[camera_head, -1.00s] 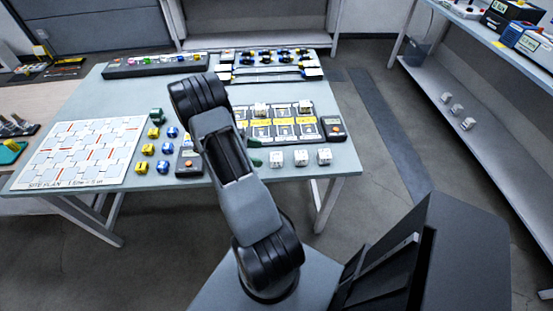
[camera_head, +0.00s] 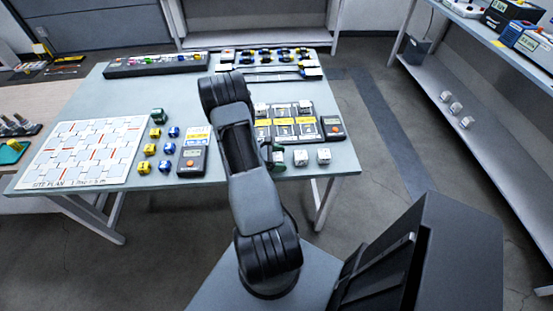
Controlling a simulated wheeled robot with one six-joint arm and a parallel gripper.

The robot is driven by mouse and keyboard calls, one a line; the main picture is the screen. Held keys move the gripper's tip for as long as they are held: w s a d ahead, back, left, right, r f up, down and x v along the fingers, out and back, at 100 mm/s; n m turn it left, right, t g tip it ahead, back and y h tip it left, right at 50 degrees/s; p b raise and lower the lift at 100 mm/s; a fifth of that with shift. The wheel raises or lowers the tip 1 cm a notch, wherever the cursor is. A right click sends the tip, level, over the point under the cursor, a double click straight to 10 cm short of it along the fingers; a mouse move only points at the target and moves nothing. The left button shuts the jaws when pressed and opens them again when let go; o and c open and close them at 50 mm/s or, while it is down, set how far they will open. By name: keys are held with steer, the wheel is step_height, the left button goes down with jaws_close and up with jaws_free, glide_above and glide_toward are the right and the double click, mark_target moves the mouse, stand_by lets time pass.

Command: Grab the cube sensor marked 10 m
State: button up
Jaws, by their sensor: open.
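Three white cube sensors stand in a row near the front right edge of the table: a left one (camera_head: 280,157), a middle one (camera_head: 300,157) and a right one (camera_head: 323,156). Their markings are too small to read, so I cannot tell which is marked 10 m. My gripper (camera_head: 277,157) is open, with its dark green fingertips at the left cube. The left cube partly hides behind the gripper, and I cannot tell whether they touch. My arm hides most of the gripper.
Yellow cubes (camera_head: 150,149) and blue cubes (camera_head: 170,148) stand left of my arm, beside a handheld meter (camera_head: 192,158). Another meter (camera_head: 333,127) is at the tray's right end. A site plan sheet (camera_head: 75,168) covers the table's left. A shelf (camera_head: 480,150) stands right.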

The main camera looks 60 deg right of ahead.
steer(key=shift+c, duration=0.2)
steer(key=c, duration=1)
steer(key=shift+o, duration=0.2)
